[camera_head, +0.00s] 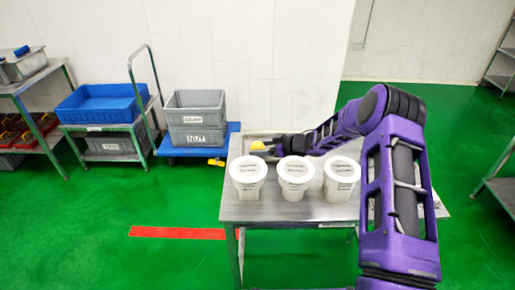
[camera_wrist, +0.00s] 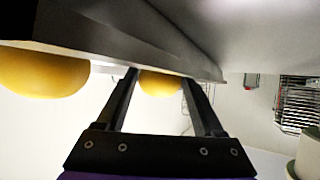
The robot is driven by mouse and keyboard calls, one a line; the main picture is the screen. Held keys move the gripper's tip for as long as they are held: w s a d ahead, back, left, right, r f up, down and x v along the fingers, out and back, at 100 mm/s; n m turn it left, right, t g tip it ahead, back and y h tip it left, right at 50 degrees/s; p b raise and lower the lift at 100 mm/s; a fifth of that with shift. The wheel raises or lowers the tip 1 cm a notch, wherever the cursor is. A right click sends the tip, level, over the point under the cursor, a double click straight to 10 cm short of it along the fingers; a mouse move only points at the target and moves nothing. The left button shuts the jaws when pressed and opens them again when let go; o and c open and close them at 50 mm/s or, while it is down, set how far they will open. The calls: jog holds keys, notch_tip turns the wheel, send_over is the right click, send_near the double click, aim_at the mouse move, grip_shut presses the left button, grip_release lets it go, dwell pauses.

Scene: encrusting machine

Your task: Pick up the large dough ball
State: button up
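A yellow dough ball (camera_head: 257,145) shows at the far left end of the metal table, in or by a shallow metal tray. In the wrist view, which looks upside down, one yellow ball (camera_wrist: 42,74) is at the left, outside my fingers. Another yellow ball (camera_wrist: 160,83) appears in the gap between my fingertips, partly hidden by the grey metal edge. I cannot tell which ball is truly larger. My gripper (camera_wrist: 162,78) is open, its fingers spread and apparently not touching the ball. In the head view my gripper (camera_head: 272,150) is low beside the yellow ball, partly hidden.
The tray (camera_head: 247,138) rim lies close to my gripper. A blue cart (camera_head: 222,140) with grey crates stands at left.

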jog(key=c, duration=0.9)
